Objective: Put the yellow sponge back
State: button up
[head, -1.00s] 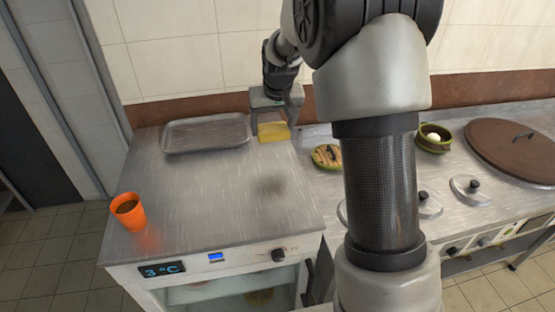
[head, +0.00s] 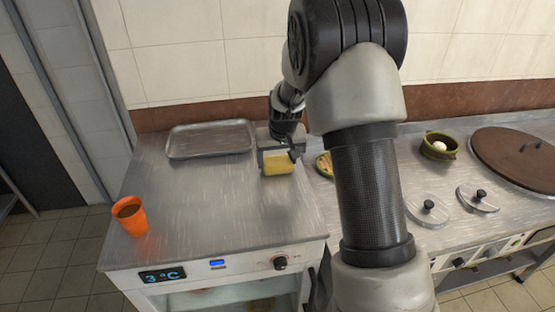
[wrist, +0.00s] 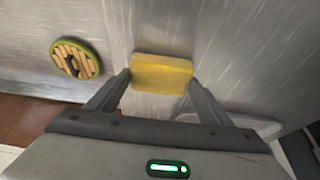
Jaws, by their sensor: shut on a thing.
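The yellow sponge (head: 279,164) is between the fingers of my gripper (head: 278,159), low over the back right of the metal worktop (head: 215,205). In the wrist view the sponge (wrist: 162,72) is a flat yellow block, with one fingertip of my gripper (wrist: 160,80) against each short side. The gripper is shut on it. I cannot tell whether the underside of the sponge touches the worktop. An empty grey metal tray (head: 210,139) lies just left of the sponge, near the wall.
An orange cup (head: 131,216) with brown contents stands at the left edge. A round green-rimmed dish (wrist: 75,59) with slats is beside the sponge, partly hidden by my arm in the head view. To the right are a green pot (head: 438,146) and lids (head: 478,198). The worktop's middle is clear.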

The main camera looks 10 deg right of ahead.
jog(key=shift+f, duration=0.15)
jog(key=o, duration=1)
